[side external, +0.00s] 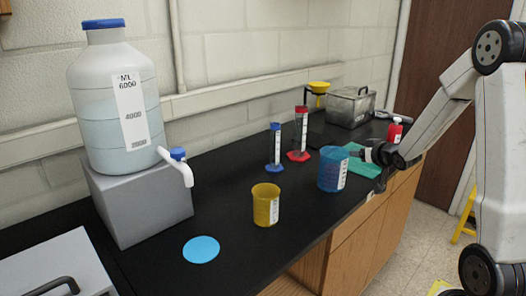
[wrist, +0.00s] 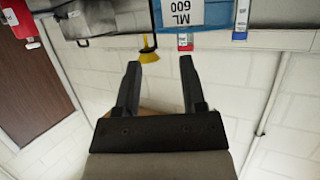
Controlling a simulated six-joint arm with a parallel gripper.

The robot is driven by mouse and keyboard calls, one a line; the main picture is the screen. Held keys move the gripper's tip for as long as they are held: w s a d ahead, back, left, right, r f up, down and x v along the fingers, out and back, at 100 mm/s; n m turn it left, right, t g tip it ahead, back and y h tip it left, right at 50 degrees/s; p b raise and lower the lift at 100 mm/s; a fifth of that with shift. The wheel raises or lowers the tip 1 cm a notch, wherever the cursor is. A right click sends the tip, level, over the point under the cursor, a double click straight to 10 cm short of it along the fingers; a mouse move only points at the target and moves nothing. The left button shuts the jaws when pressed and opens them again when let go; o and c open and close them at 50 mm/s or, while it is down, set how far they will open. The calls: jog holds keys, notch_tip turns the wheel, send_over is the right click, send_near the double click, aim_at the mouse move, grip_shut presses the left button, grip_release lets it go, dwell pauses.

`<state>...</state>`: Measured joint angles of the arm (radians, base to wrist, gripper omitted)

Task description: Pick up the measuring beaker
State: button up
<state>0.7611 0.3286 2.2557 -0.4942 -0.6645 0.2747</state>
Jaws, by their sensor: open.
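Two beakers stand upright on the black counter: a blue one (side external: 333,169) with a white label and a smaller yellow one (side external: 266,205) to its left. The blue beaker also shows at the top edge of the upside-down wrist view (wrist: 225,14), with its label reading "ML 600". My gripper (wrist: 161,62) is open, with nothing between its two dark fingers. In the side view my wrist end is just right of the blue beaker, apart from it; the fingers are hard to make out there. The yellow beaker cannot be made out in the wrist view.
Blue (side external: 276,148) and red (side external: 300,135) graduated cylinders stand behind the blue beaker. A large water jug (side external: 110,110) sits on a grey block (side external: 140,205) at left. A flat blue disc (side external: 201,249) lies in front. A metal box (side external: 349,108) and red bottle (side external: 395,130) are farther back.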

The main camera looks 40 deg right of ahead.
aim_at(348, 153)
jog(key=shift+x, duration=0.9)
jog(key=shift+x, duration=2.55)
jog(key=shift+f, duration=0.1)
grip_shut()
jog(key=shift+s+a+f, duration=0.1)
jog(key=shift+s+f, duration=0.05)
jog(key=shift+f, duration=0.1)
